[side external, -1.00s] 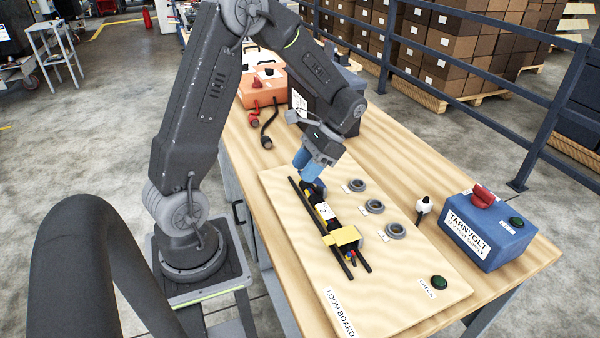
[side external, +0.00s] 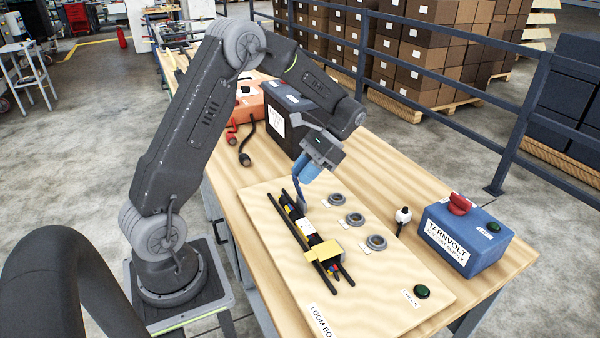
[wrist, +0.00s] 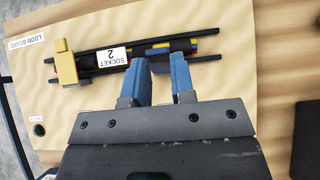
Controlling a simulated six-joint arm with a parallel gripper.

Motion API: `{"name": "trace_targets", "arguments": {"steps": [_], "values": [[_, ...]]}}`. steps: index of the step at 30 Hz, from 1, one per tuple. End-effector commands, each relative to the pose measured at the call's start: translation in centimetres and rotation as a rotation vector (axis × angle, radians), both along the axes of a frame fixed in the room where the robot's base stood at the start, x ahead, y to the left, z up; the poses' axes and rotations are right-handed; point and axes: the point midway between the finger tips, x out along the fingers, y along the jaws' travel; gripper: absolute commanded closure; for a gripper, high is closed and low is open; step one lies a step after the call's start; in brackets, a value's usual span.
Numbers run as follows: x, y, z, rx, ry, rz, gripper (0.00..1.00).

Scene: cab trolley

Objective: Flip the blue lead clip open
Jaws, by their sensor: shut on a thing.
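The dark blue lead clip (side external: 301,196) shows in the side view as a steep strip rising from the far end of the black-railed fixture (side external: 332,279) on the loom board. My gripper (side external: 303,178) is above that end, its light blue fingers shut on the clip's upper part. In the wrist view the fingers of my gripper (wrist: 162,66) stand a little apart, with a dark strip between them. The fixture (wrist: 205,58) lies beyond, with a white SOCKET 2 label (wrist: 101,57) and a yellow block (wrist: 66,62). The exact grip contact is mostly hidden.
Several grey rings (side external: 355,219) lie right of the fixture. A green button (side external: 421,291) is on the board (side external: 395,305). A blue supply box (side external: 465,236) with a red knob stands at the right. A black box (side external: 285,110) stands behind my gripper.

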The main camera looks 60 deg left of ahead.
Motion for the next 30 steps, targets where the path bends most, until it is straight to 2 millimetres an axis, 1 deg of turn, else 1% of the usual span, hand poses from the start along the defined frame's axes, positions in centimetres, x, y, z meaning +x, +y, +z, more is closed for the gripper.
{"name": "trace_targets", "arguments": {"steps": [1, 3, 29, 30], "values": [[0.43, -0.12, -0.32, -0.002, -0.017, -0.001, 1.00], [0.50, -0.12, -0.35, -0.002, -0.016, -0.001, 1.00], [0.46, -0.20, -0.53, -0.005, -0.009, -0.001, 1.00], [0.44, -0.20, -0.53, -0.005, -0.008, -0.001, 0.74]]}}
